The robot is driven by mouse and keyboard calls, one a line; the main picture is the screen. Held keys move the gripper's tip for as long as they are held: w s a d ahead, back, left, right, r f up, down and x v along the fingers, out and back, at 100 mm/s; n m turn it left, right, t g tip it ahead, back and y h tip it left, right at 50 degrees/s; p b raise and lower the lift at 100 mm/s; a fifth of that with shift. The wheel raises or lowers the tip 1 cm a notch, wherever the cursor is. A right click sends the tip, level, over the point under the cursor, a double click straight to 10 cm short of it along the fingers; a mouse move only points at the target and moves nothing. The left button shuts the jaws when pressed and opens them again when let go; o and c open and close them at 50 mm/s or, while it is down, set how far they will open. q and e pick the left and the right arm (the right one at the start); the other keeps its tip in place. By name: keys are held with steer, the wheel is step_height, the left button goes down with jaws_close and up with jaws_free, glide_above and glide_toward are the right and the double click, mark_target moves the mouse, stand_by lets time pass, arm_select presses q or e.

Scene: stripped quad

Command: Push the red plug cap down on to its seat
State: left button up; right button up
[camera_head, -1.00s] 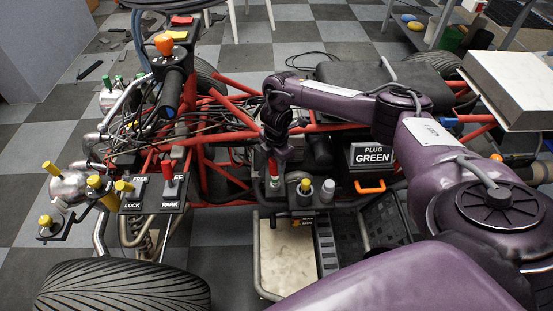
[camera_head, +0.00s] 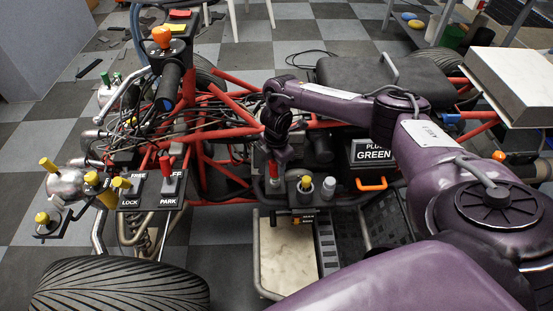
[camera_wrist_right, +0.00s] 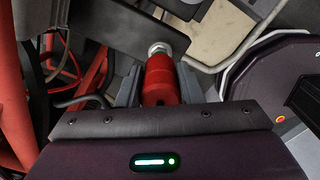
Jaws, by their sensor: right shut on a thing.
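A pale metal post end (camera_wrist_right: 159,49) shows just past the cap in the right wrist view. My right gripper (camera_head: 276,158) comes down over the cap from above and hides its upper part. In the right wrist view the red cap (camera_wrist_right: 161,82) sits between the two grey fingers, which are shut on it. How far the cap sits down on its seat I cannot tell. My left gripper is not in view.
A yellow cap (camera_head: 306,183) and a grey cap (camera_head: 328,187) stand close to the right of the red one. Red frame tubes surround the block.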

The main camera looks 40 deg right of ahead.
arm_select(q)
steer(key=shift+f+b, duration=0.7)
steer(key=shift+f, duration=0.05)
arm_select(e)
steer(key=shift+f, duration=1.1)
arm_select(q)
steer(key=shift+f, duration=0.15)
arm_select(e)
steer(key=shift+s+f, duration=0.1)
steer(key=shift+f, duration=0.15)
arm_select(q)
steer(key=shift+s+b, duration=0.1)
steer(key=shift+b, duration=0.2)
arm_select(e)
steer(key=o, duration=1.1)
steer(key=shift+d, duration=0.1)
steer(key=shift+c, duration=0.2)
steer(key=shift+f, duration=0.1)
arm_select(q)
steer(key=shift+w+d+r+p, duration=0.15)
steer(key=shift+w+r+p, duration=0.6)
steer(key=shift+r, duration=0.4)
arm_select(e)
step_height(320, 180, up, 8)
steer(key=shift+r, duration=0.15)
